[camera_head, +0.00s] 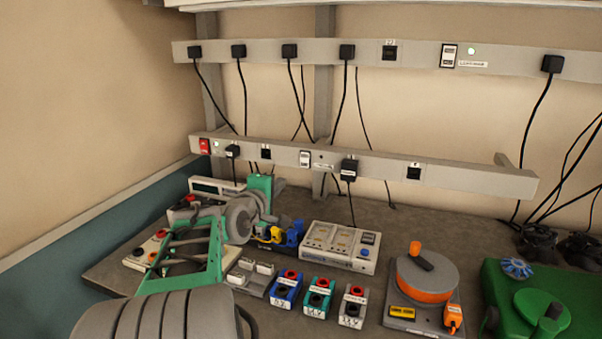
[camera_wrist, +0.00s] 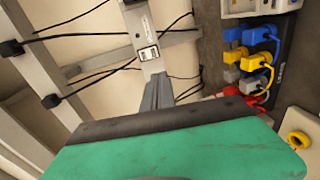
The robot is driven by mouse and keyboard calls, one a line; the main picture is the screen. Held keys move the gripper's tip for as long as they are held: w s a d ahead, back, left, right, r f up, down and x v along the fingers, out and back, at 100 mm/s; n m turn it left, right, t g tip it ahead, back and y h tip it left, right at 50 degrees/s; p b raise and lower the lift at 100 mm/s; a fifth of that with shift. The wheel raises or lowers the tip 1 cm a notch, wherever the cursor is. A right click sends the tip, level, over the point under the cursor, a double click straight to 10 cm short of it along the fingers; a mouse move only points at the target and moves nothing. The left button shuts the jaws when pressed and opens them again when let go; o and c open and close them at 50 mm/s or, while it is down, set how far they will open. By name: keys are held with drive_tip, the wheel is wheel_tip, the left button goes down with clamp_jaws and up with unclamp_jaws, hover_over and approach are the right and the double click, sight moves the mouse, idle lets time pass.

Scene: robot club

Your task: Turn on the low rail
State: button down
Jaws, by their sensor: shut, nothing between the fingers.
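The low rail (camera_head: 385,171) is a grey bar on the wall just above the bench. In the head view the fingertips are hard to make out.
Black plugs (camera_head: 349,169) also sit in the low rail. A white meter box (camera_head: 340,247), small terminal blocks (camera_head: 319,297) and an orange-and-grey device (camera_head: 425,280) crowd the bench.

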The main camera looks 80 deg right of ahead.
sight(304, 166)
drive_tip(key=shift+s+d+r+g, duration=0.25)
drive_tip(key=shift+s+r+g, duration=0.05)
drive_tip(key=shift+s, duration=0.3)
drive_tip(key=shift+d, duration=0.1)
drive_tip(key=d+p, duration=0.1)
drive_tip(key=d, duration=0.3)
drive_tip(key=d+f+p, duration=0.1)
drive_tip(key=d, duration=0.4)
drive_tip(key=s+d+p, duration=0.1)
drive_tip(key=d, duration=0.3)
drive_tip(key=shift+s+d+f, duration=0.1)
drive_tip(key=shift+d+f, duration=0.2)
drive_tip(key=shift+f, duration=0.1)
